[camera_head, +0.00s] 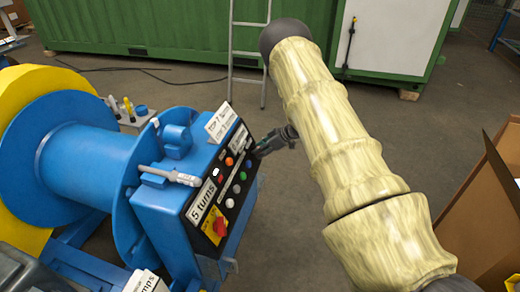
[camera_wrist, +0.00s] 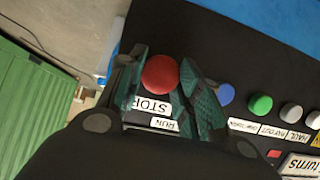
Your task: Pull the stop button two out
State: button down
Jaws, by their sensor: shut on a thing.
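The red stop button (camera_wrist: 160,74) is a round red head on the black face of the control panel (camera_head: 205,205), with a label reading STOP beside it in the wrist view. My gripper (camera_wrist: 163,70) has one dark green finger on each side of the button and is shut on it. In the head view my gripper (camera_head: 261,149) reaches the upper right edge of the panel from the right. The stop button cannot be made out there behind the fingers.
The panel carries blue (camera_wrist: 225,94), green (camera_wrist: 260,105) and white (camera_wrist: 291,116) buttons close to my right finger. A red switch on a yellow plate (camera_head: 215,226) sits at its lower end. A blue drum (camera_head: 75,165) stands left, a cardboard box (camera_head: 485,225) right.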

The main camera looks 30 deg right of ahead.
jog(key=shift+d, duration=0.15)
jog(key=c, duration=1)
grip_release()
jog(key=shift+s+r, duration=0.1)
jog(key=shift+s, duration=0.05)
jog(key=shift+o, duration=0.2)
jog(key=v, duration=1.1)
jog(key=shift+s+d+r, duration=0.15)
jog(key=shift+s+r, duration=0.1)
jog(key=shift+r, duration=0.05)
